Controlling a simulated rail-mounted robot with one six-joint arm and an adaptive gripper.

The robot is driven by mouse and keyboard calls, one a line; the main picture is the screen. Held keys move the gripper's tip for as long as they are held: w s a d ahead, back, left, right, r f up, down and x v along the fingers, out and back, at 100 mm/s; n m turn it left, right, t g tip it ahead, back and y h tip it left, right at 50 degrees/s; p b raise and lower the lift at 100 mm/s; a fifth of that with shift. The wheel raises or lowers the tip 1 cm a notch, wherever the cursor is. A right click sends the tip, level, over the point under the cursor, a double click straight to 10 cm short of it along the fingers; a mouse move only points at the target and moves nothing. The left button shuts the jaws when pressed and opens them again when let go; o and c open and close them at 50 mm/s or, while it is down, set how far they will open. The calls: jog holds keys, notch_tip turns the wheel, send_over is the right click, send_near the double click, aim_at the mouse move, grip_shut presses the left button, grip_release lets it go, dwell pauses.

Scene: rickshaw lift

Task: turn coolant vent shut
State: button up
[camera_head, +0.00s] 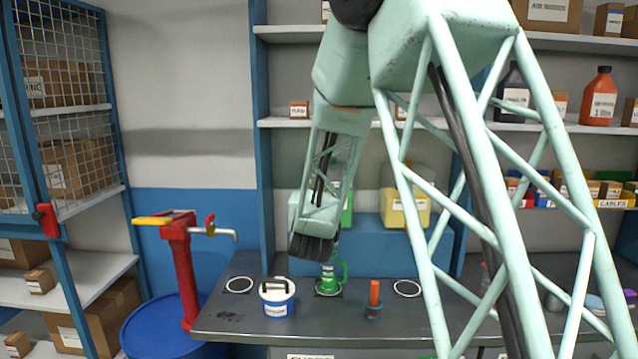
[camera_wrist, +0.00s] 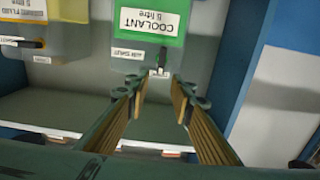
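The coolant container (camera_wrist: 185,60) is grey with a green and white COOLANT label and hangs upside down in the wrist view. A small dark vent lever (camera_wrist: 162,56) sticks out near its lower edge, beside a white tag (camera_wrist: 128,54) that seems to read AIR and SHUT. My gripper (camera_wrist: 159,88) is open and empty. Its two fingers point at the vent, with the lever lined up between and just beyond the tips; I cannot tell whether they touch. In the head view a green strip of the container (camera_head: 347,210) shows beside my arm, which hides the rest and the gripper.
A yellow-labelled container (camera_wrist: 28,14) with a similar vent stands close by; it also shows in the head view (camera_head: 407,210). A blue upright (camera_wrist: 250,60) is to the right in the wrist view. A workbench (camera_head: 225,315) below holds a white tub (camera_head: 277,300) and a green jug (camera_head: 329,280).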

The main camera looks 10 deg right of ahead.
jog(key=x, duration=0.7)
dwell(0.3)
grip_shut()
